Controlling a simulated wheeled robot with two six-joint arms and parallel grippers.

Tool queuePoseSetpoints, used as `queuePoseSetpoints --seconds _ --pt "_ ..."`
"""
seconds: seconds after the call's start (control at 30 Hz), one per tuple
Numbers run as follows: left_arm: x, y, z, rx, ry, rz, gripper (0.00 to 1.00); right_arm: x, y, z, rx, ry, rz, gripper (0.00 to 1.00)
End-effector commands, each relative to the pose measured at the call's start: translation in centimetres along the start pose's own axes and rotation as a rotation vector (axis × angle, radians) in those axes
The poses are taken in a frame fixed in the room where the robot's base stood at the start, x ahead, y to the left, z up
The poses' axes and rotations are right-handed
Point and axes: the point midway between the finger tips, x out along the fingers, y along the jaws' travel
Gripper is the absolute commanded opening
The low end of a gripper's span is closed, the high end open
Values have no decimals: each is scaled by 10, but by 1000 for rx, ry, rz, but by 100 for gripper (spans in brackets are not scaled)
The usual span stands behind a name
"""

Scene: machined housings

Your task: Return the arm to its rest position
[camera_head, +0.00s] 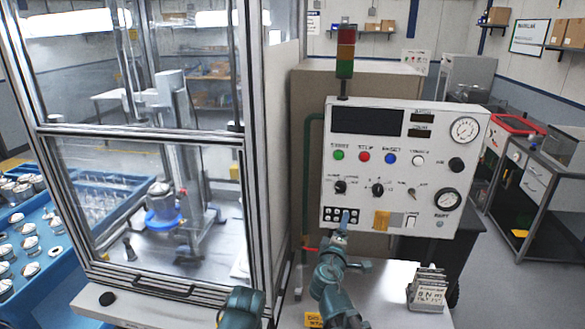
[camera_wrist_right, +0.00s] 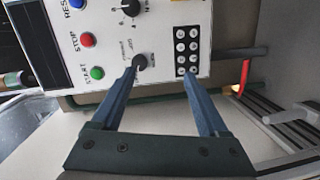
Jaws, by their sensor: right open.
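My right arm (camera_head: 330,275) reaches up from the bottom middle of the head view toward the white control panel (camera_head: 395,130). My right gripper (camera_head: 344,218) is in front of the panel's lower left, by the small black keypad (camera_head: 330,213). In the right wrist view the two blue fingers of this gripper (camera_wrist_right: 159,75) are apart with nothing between them. One fingertip appears over a black knob (camera_wrist_right: 139,62), the other just below the keypad (camera_wrist_right: 187,51). I cannot tell whether they touch the panel. A teal part of my other arm (camera_head: 241,304) shows at the bottom edge; its gripper is not visible.
A glazed machine enclosure (camera_head: 259,160) stands at left, with a blue fixture (camera_head: 163,218) inside. Blue trays of parts (camera_head: 68,285) are at far left. A card rack (camera_head: 428,290) stands on the white table (camera_head: 385,305), right of my arm. A red-handled valve (camera_head: 308,249) is close to my right gripper.

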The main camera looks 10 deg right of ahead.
Motion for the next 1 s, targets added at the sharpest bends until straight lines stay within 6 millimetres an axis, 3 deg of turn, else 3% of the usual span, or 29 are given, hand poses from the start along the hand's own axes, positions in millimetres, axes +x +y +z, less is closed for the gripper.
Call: queuePoseSetpoints --seconds 0.03,0.17,0.3,0.4,0.5,0.6,0.7,0.8,1.0 --pt "12 1 -1 1 0 0 50 -6 -28 8 81 -63 -60 77" --pt "28 2 -2 2 0 0 50 -36 -101 26 284 -260 -279 77" --pt "42 4 -2 3 0 -1 50 -91 -185 29 424 -459 -574 77" --pt "51 5 -3 4 0 -1 50 -138 -232 24 467 -571 -779 77" --pt "57 5 -3 5 0 -1 50 -183 -263 16 477 -656 -958 77" --pt "62 6 -4 6 0 -1 50 -219 -281 9 469 -716 -1097 77" --pt "64 6 -4 6 0 -1 50 -243 -290 5 456 -750 -1187 77" --pt "64 6 -4 6 0 -1 50 -254 -293 3 449 -766 -1232 77" --pt "64 6 -4 6 0 -1 50 -257 -293 2 447 -770 -1242 77"
